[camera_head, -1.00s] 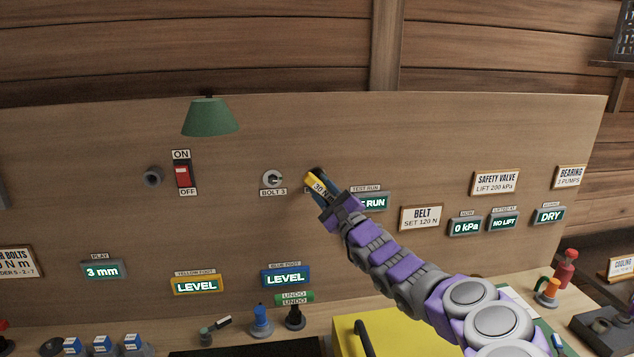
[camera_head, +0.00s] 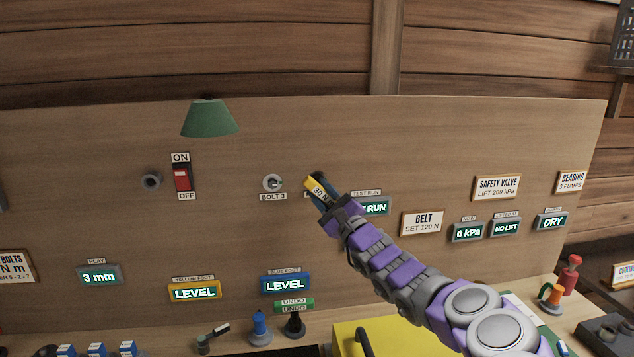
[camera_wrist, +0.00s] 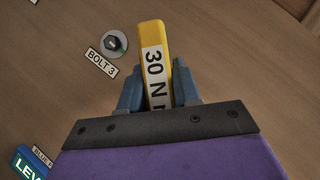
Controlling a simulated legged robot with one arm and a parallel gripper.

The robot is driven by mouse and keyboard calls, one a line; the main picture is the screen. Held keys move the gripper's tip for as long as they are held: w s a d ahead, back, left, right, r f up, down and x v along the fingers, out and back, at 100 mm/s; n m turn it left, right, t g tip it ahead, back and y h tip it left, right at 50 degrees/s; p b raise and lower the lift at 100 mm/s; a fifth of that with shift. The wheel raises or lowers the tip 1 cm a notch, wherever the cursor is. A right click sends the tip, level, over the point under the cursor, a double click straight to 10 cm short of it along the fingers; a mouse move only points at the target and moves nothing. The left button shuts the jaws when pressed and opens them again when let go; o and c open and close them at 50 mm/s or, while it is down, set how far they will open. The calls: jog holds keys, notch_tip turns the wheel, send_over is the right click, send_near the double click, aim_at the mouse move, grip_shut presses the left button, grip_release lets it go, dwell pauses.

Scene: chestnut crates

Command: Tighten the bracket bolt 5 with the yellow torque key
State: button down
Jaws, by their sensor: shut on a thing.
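The yellow torque key (camera_head: 317,187), marked 30 N, is held in my gripper (camera_head: 325,192) in front of the upright wooden board. In the wrist view the key (camera_wrist: 155,40) stands out between the two blue fingers of my gripper (camera_wrist: 158,88), which are shut on it. A dark part shows just behind the key's tip in the head view. A label beside it is mostly covered, so bolt 5 cannot be made out. Bolt 3 (camera_head: 272,183) is a hex head on a round washer to the left; it also shows in the wrist view (camera_wrist: 113,43).
A red ON/OFF switch (camera_head: 182,178) and a green lamp shade (camera_head: 209,118) are at the left. A RUN display (camera_head: 375,207) is partly behind my gripper. LEVEL displays (camera_head: 285,284) and a yellow box (camera_head: 375,338) are lower down. The board above the key is bare.

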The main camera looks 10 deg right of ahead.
jog(key=n+g, duration=0.1)
jog(key=n, duration=0.1)
jog(key=n+g+p, duration=0.1)
jog(key=n, duration=0.1)
jog(key=n+g+p, duration=0.1)
jog(key=n, duration=0.1)
jog(key=shift+d+r+g+y, duration=0.1)
jog(key=shift+r+g+y, duration=0.2)
jog(key=shift+g, duration=0.1)
jog(key=shift+f+n+g, duration=0.35)
jog(key=shift+n+g, duration=0.55)
jog(key=shift+n, duration=0.3)
jog(key=shift+p, duration=0.35)
jog(key=shift+n+h, duration=0.4)
jog(key=shift+m+b, duration=0.4)
jog(key=shift+b, duration=0.05)
jog(key=shift+m+t+y+b, duration=0.6)
jog(key=shift+m+t+b, duration=0.2)
jog(key=shift+m+b, duration=0.35)
jog(key=shift+m+t+b, duration=0.4)
jog(key=shift+m+b, duration=0.1)
jog(key=shift+m, duration=0.05)
jog(key=shift+r, duration=0.1)
